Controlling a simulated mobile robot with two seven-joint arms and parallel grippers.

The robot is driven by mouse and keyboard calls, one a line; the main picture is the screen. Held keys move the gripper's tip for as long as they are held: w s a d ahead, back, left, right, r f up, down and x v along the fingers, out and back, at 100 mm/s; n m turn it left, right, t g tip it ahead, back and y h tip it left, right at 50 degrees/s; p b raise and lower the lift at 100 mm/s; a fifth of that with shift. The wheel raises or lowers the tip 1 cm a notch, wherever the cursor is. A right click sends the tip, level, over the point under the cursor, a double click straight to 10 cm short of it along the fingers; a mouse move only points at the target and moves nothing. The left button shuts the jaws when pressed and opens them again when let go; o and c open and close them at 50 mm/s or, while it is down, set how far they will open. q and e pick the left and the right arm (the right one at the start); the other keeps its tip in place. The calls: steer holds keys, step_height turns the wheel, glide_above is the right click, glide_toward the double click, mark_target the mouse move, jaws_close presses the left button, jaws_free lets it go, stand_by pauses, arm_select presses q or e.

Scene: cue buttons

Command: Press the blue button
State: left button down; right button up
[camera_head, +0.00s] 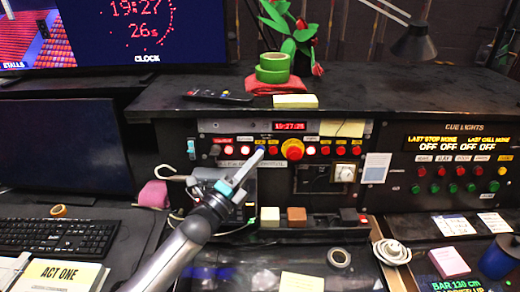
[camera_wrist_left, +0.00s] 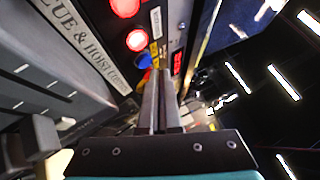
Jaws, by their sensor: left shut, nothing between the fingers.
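The blue button (camera_wrist_left: 144,61) shows in the left wrist view, on the dark panel just below the lit red buttons and close to a yellow label. In the head view it is hidden or nearly hidden by my fingertips. My left gripper (camera_head: 257,156) reaches up from the lower left with its tips at the button row. It is shut and empty. In the left wrist view its fingers (camera_wrist_left: 161,88) point at the panel beside the blue button; I cannot tell whether they touch it. My right gripper is not in view.
A large red knob on yellow (camera_head: 292,149) sits just right of my fingertips, with several red buttons (camera_head: 326,151) beyond it. A red clock display (camera_head: 289,126) is above. A shelf (camera_head: 370,90) overhangs the panel. A desk lamp (camera_head: 413,45) stands at the upper right.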

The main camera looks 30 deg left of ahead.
arm_select(q)
steer(key=shift+s+d+r+p, duration=0.1)
steer(key=shift+s+d+p, duration=0.2)
steer(key=shift+s+p, duration=0.25)
steer(key=s, duration=0.1)
steer(key=s+d+p, duration=0.1)
steer(key=s+p, duration=0.1)
steer(key=shift+s+d+r, duration=0.2)
steer(key=shift+d+r, duration=0.05)
steer(key=shift+d, duration=0.05)
steer(key=shift+f, duration=0.1)
stand_by(0.4)
